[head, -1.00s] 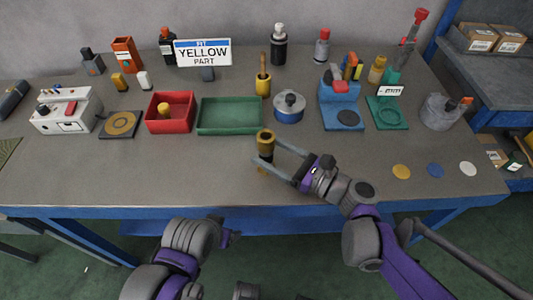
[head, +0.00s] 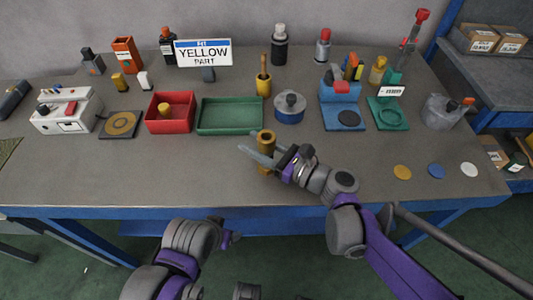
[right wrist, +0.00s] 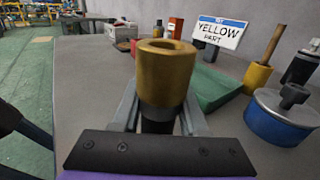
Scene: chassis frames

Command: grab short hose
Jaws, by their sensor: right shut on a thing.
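The short hose, a brass-coloured hollow cylinder with a dark lower part, stands upright near the front middle of the table in the head view (head: 266,138). It also fills the centre of the right wrist view (right wrist: 165,72). My right gripper (head: 257,156) is shut on it, with one pale finger on each side of the dark part in the right wrist view. The hose's lower end is hidden by the gripper. My left arm is low in the head view, and no fingers of my left gripper can be made out.
Behind the hose are a green tray (head: 230,130), a red bin (head: 155,125), a yellow cup with a wooden handle (head: 263,87) and a blue round pot (head: 289,114). Coloured discs (head: 402,172) lie to the right. The table is clear to the hose's left.

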